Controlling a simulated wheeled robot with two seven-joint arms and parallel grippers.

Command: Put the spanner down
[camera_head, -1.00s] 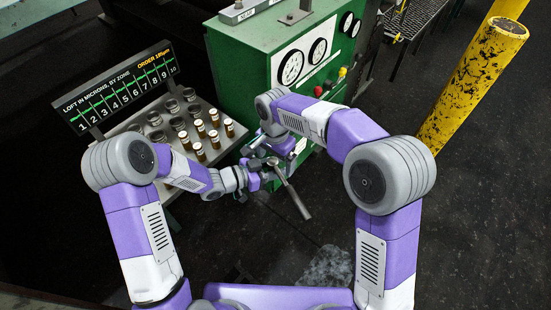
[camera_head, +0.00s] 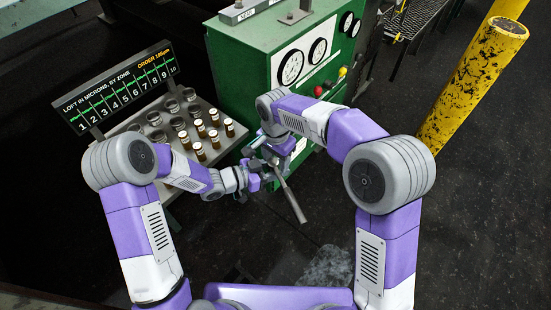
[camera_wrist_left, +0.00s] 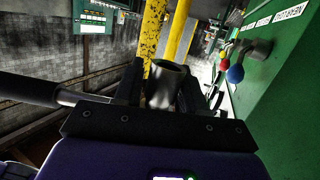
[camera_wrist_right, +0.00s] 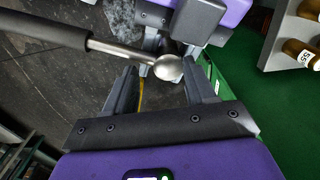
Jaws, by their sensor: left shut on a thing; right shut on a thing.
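The spanner has a dark handle (camera_head: 293,202), a bright metal shaft (camera_wrist_right: 122,49) and a rounded metal head (camera_wrist_right: 168,68). In the head view it slants down to the right, above the floor. My left gripper (camera_wrist_left: 162,78) is shut on the head, which shows as a hollow metal cylinder (camera_wrist_left: 165,88) between its fingers. My right gripper (camera_wrist_right: 161,76) is shut on the same head from another side. Both grippers meet in the head view, the right one (camera_head: 268,160) above the left one (camera_head: 256,180). The exact finger contacts are hidden there.
A sloped metal rack (camera_head: 173,158) with dark jars and brown bottles stands left of the grippers, under a "LOFT IN MICRONS" board (camera_head: 117,88). A green gauge cabinet (camera_head: 250,65) stands behind. A yellow post (camera_head: 470,85) is at right. Dark floor (camera_head: 470,235) is clear at lower right.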

